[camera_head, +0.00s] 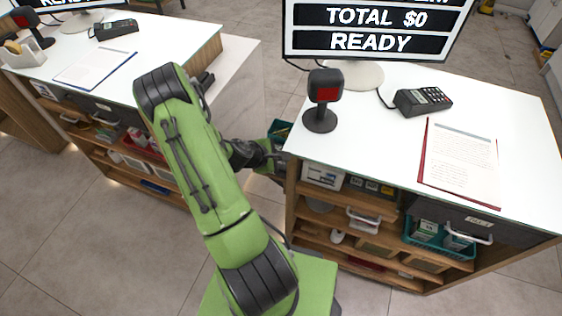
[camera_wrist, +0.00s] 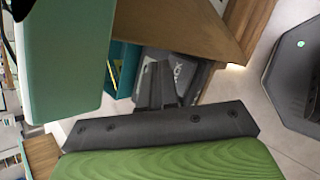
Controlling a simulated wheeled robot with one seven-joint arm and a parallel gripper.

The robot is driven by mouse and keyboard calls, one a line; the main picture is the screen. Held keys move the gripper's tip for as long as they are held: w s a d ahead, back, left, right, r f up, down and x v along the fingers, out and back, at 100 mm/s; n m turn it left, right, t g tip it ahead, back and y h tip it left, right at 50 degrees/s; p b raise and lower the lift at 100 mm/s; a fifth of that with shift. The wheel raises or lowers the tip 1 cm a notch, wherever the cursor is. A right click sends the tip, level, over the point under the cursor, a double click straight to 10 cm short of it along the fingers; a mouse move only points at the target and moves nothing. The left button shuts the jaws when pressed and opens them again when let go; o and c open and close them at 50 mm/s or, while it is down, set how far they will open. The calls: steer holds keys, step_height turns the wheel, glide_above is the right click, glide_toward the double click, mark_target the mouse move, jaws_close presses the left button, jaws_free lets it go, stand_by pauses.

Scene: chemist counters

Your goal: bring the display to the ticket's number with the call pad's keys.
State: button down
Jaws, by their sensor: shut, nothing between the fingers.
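My gripper (camera_wrist: 163,70) is shut and empty in the wrist view, beside a wooden panel (camera_wrist: 195,25) and a teal bin (camera_wrist: 122,68). In the head view it is low beside the right counter's left end, and its tips cannot be made out. A monitor (camera_head: 372,30) on the right counter reads "TOTAL $0" and "READY". A dark keypad terminal (camera_head: 424,100) lies on that counter; I cannot tell whether it is the call pad. No call number display or ticket can be made out.
The right counter (camera_head: 380,140) also bears a scanner on a stand (camera_head: 323,100) and a red-backed clipboard (camera_head: 460,162). Shelves with bins (camera_head: 440,240) are below. The left counter (camera_head: 150,55) bears another terminal (camera_head: 116,29) and clipboard (camera_head: 95,67). The floor between is clear around my base.

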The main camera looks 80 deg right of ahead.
step_height(320, 180, up, 5)
steer(key=p, duration=0.4)
steer(key=shift+r, duration=0.1)
stand_by(0.6)
steer(key=w+a+r+m+t+y, duration=0.4)
steer(key=w+a+r+t, duration=0.3)
steer(key=w+a+r, duration=1.2)
steer(key=s+a+r+t+y, duration=0.1)
steer(key=s+a+r, duration=0.1)
steer(key=a, duration=0.4)
steer(key=s+a+r+t+y, duration=0.1)
steer(key=s+a+r, duration=0.2)
steer(key=a, duration=0.4)
steer(key=s+a+r+n+t+y, duration=0.1)
steer(key=s+a+r+y, duration=0.1)
steer(key=s+a, duration=0.3)
steer(key=shift+a+r, duration=0.6)
steer(key=shift+a, duration=0.45)
